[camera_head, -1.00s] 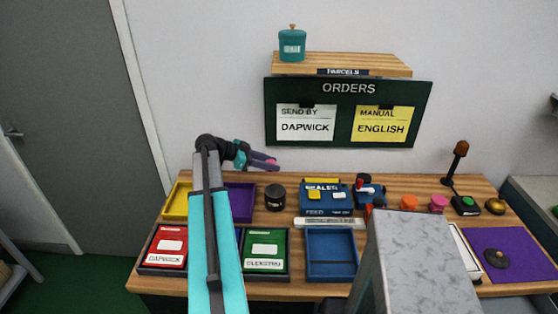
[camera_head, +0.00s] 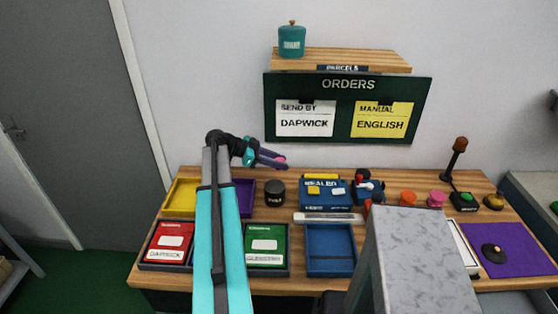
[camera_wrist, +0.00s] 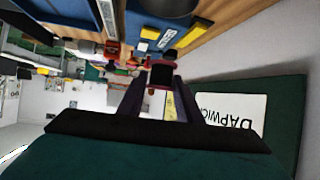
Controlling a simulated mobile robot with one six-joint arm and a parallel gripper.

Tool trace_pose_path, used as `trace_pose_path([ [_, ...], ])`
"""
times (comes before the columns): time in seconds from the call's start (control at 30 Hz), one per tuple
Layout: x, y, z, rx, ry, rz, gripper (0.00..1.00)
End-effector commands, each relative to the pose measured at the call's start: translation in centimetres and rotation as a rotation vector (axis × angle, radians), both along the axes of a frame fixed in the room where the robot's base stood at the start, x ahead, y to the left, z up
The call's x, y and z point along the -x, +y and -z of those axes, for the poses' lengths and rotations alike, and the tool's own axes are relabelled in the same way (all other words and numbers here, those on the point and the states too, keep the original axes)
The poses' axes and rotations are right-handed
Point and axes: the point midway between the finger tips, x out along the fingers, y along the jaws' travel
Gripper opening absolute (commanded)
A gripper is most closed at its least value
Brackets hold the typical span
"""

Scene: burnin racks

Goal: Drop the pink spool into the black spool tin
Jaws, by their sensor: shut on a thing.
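My gripper (camera_head: 272,159) is shut on the pink spool (camera_head: 281,163), which shows as a small pink patch at the fingertips in the head view. The gripper is in the air near the wall, above and behind the table's back edge. In the wrist view the spool (camera_wrist: 161,76) sits between the fingertips, its face dark with a pinkish edge. The black spool tin (camera_head: 275,195) stands upright on the table, below the gripper in the head picture. Part of the tin (camera_wrist: 170,5) shows at the top edge of the wrist view. The inside of the tin is hard to make out.
A blue sealer box (camera_head: 325,196) stands right of the tin, and a purple tray (camera_head: 246,197) is left of it. Orange (camera_head: 408,198) and pink (camera_head: 436,198) pieces stand further right. The orders board (camera_head: 347,107) hangs on the wall above the gripper.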

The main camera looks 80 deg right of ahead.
Motion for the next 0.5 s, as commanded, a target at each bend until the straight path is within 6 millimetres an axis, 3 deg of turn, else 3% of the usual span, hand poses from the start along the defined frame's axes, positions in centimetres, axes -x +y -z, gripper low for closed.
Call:
trace_pose_path([
  [0.5,0.0,0.0,4.0,0.0,0.0,-0.001,0.1],
])
